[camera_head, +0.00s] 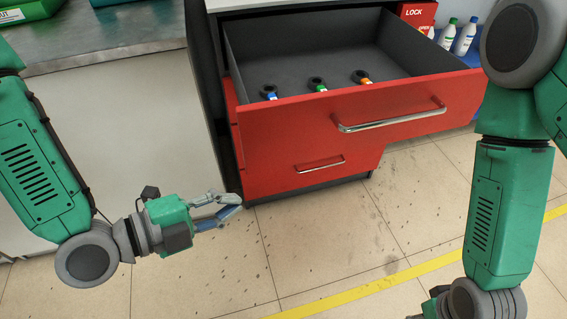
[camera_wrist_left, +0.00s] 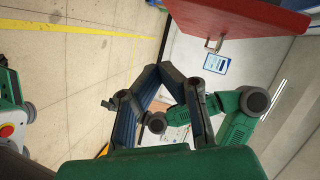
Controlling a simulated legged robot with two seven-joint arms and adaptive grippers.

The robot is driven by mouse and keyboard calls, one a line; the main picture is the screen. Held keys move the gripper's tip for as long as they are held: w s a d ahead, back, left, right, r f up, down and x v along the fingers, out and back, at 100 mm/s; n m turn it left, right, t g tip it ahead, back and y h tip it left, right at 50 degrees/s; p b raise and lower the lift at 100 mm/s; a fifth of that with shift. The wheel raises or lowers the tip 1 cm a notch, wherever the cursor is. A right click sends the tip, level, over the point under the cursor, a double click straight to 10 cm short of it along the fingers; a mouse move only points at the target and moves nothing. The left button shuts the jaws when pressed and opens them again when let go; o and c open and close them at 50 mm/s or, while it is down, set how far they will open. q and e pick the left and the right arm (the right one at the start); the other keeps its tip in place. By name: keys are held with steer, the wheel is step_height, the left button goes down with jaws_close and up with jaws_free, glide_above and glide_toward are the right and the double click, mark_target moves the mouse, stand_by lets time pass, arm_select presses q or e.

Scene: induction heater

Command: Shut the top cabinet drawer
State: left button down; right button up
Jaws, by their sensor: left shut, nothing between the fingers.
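The top cabinet drawer (camera_head: 350,122) is red with a dark grey interior and is pulled far out. Its silver bar handle (camera_head: 390,118) is on the front. Three small dark round items with blue, green and orange parts lie inside it. My left gripper (camera_head: 238,203) is shut and empty, below and left of the drawer front, apart from it. In the left wrist view the red drawer (camera_wrist_left: 245,18) shows at the top, beyond the gripper fingers (camera_wrist_left: 160,72). My right arm hangs at the right; its gripper's fingers are hidden or too unclear to read.
A lower red drawer (camera_head: 320,165) is shut beneath the open one. A workbench with a metal top (camera_head: 120,32) stands at the left. White bottles (camera_head: 465,36) and a red lock box (camera_head: 417,13) are behind at the right. The tiled floor in front is clear, with a yellow line (camera_head: 360,290).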

mark_target(286, 144)
arm_select(q)
steer(key=w+d+r+m+h+b, duration=0.1)
steer(key=w+d+b, duration=0.1)
steer(key=d, duration=0.1)
steer(key=w+d+r+m+h+b, duration=0.1)
steer(key=w+d+r+m+b, duration=0.1)
steer(key=w+d, duration=0.1)
steer(key=w+d+r+m+t+h+b, duration=0.1)
steer(key=w+d+m+b, duration=0.1)
steer(key=w+d+b, duration=0.1)
steer(key=shift+w+d+r, duration=0.2)
steer(key=shift+d+r, duration=0.15)
steer(key=shift+d, duration=0.05)
steer(key=shift+w+a, duration=0.15)
steer(key=shift+w, duration=0.3)
steer(key=shift+a, duration=0.15)
steer(key=shift+w, duration=0.1)
